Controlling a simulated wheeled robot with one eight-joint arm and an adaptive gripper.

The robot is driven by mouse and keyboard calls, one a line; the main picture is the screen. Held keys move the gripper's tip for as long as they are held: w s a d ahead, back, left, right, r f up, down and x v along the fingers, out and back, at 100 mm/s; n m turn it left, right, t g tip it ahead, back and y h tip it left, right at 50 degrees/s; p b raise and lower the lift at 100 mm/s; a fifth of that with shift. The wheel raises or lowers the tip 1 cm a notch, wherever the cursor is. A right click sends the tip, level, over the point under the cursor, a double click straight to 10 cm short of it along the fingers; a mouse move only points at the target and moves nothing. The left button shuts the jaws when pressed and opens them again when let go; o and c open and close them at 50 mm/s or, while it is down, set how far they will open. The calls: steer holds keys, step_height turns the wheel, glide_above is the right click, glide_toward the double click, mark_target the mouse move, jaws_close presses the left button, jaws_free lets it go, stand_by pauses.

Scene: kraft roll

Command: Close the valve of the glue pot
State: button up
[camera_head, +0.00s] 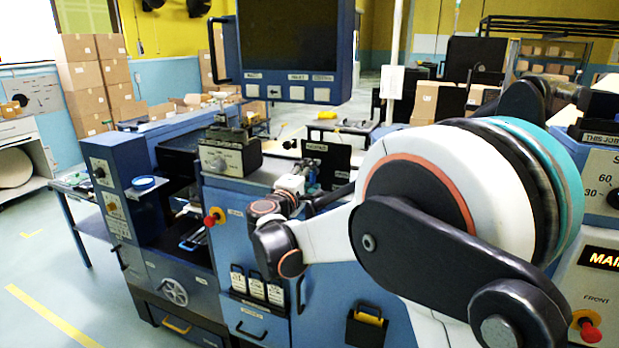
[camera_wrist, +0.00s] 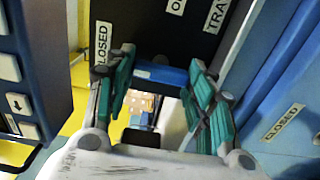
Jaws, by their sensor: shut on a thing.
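In the wrist view my gripper (camera_wrist: 160,75) has its two teal-padded fingers on either side of a short blue bar (camera_wrist: 168,74), which looks like the valve's handle. The fingers are shut on it. Behind the bar is a black plate (camera_wrist: 150,28) with white labels; one reads "CLOSED" and others are cut off. In the head view my arm reaches over the blue machine to a small black plate (camera_head: 327,158). My fingertips and the handle are mostly hidden there behind my wrist. I cannot make out the glue pot itself.
A grey control box with a dial (camera_head: 230,156) stands on the machine to the left of my wrist. A hanging screen (camera_head: 295,45) is above. Blue panels (camera_wrist: 285,90) flank my gripper at right.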

steer(key=o, duration=1.1)
steer(key=shift+c, duration=0.2)
steer(key=v, duration=1.2)
